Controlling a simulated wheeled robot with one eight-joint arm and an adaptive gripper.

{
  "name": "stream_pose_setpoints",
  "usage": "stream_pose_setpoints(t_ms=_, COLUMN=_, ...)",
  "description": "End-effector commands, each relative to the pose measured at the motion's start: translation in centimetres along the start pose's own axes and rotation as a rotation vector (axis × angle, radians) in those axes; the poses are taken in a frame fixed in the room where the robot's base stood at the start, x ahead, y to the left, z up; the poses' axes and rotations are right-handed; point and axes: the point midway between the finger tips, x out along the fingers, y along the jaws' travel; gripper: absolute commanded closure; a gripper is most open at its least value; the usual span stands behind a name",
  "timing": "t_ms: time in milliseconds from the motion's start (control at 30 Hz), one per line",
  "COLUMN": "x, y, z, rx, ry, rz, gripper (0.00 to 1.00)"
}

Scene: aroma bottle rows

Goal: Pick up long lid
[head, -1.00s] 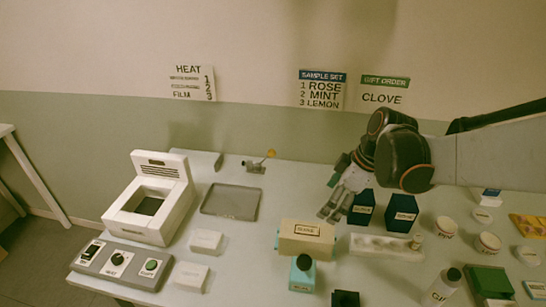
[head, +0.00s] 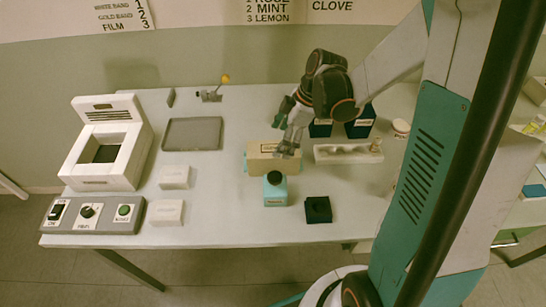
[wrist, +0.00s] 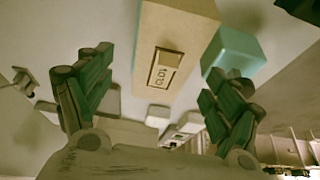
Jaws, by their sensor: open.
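The long lid, as I take it, is a beige rectangular block (head: 262,165) with a small label on top, in the middle of the table. Teal shows at its end, so it seems to sit on a teal base. My gripper (head: 285,151) is open and empty, above the lid's right part in the head view. Part of the lid's top is hidden behind my fingers. In the wrist view the lid (wrist: 178,40) and its label show between my two spread green fingers (wrist: 155,72), with no contact visible.
A teal bottle (head: 275,190) with a dark cap stands close in front of the lid. A black square holder (head: 318,209) is at front right. A pale rack (head: 340,153) and dark blue boxes (head: 361,127) stand right and behind. A grey tray (head: 192,134) lies left.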

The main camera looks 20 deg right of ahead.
Motion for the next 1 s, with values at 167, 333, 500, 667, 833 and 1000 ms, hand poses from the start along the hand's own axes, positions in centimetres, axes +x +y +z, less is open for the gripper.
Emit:
stream_pose_setpoints(t_ms=167, x=1.2, y=-0.2, z=-0.1, rx=-0.001, ry=0.0, rz=0.0, gripper=0.17)
stream_pose_setpoints(t_ms=333, x=3.7, y=-0.6, z=-0.5, rx=-0.002, ry=0.0, rz=0.0, gripper=0.17)
stream_pose_setpoints(t_ms=500, x=5.3, y=-0.5, z=-0.5, rx=-0.001, ry=0.0, rz=0.0, gripper=0.17)
stream_pose_setpoints(t_ms=667, x=5.2, y=-0.5, z=-0.5, rx=0.0, ry=0.0, rz=0.0, gripper=0.17)
stream_pose_setpoints(t_ms=833, x=5.2, y=-0.5, z=-0.5, rx=0.0, ry=0.0, rz=0.0, gripper=0.17)
stream_pose_setpoints(t_ms=1000, x=5.4, y=-0.5, z=-0.4, rx=0.0, ry=0.0, rz=0.0, gripper=0.17)
